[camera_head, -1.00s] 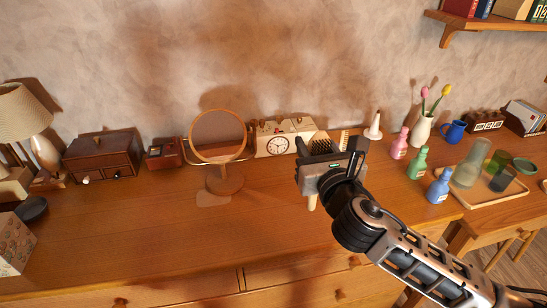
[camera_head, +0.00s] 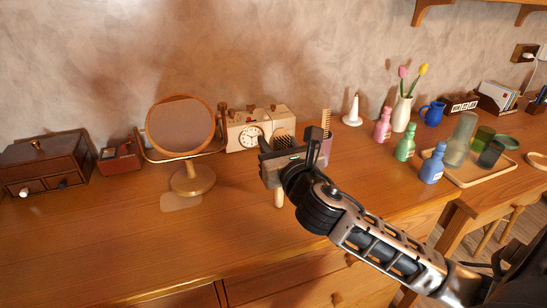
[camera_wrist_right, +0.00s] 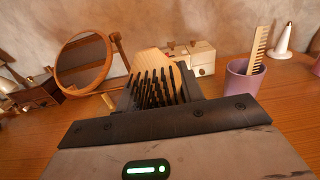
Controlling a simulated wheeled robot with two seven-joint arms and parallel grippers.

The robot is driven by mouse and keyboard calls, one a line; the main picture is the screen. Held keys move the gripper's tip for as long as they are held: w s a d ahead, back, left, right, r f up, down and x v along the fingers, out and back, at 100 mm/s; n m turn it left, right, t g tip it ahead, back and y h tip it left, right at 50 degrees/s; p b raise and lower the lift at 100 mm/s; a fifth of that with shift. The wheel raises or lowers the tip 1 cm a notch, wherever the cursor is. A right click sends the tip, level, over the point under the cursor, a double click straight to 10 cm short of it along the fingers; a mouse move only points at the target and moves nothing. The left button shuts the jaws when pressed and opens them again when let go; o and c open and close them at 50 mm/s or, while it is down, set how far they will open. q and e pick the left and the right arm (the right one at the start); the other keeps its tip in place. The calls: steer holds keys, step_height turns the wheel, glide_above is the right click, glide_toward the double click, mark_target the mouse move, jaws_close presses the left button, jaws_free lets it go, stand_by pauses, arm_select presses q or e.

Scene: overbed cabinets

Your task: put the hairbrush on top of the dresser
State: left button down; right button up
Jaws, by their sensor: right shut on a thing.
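The hairbrush (camera_wrist_right: 158,82) has a light wooden back and dark bristles. My right gripper (camera_head: 283,160) is shut on it above the dresser top (camera_head: 120,240). In the head view the bristles (camera_head: 283,140) show above the gripper and the pale handle (camera_head: 279,198) shows below it. The gripper hides the brush's middle. I cannot tell whether the handle's end touches the wood. My left gripper is not in view.
Behind the gripper stand a round mirror (camera_head: 181,126), a clock (camera_head: 250,137) and a purple cup (camera_wrist_right: 245,78) with a comb. Bottles (camera_head: 404,142) and a tray (camera_head: 478,180) are at right. The front left dresser top is clear.

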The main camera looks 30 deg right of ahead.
steer(key=shift+f, duration=0.3)
steer(key=o, duration=1)
steer(key=shift+r, duration=0.25)
arm_select(q)
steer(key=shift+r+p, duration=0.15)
steer(key=shift+p, duration=0.55)
arm_select(e)
steer(key=v, duration=1.2)
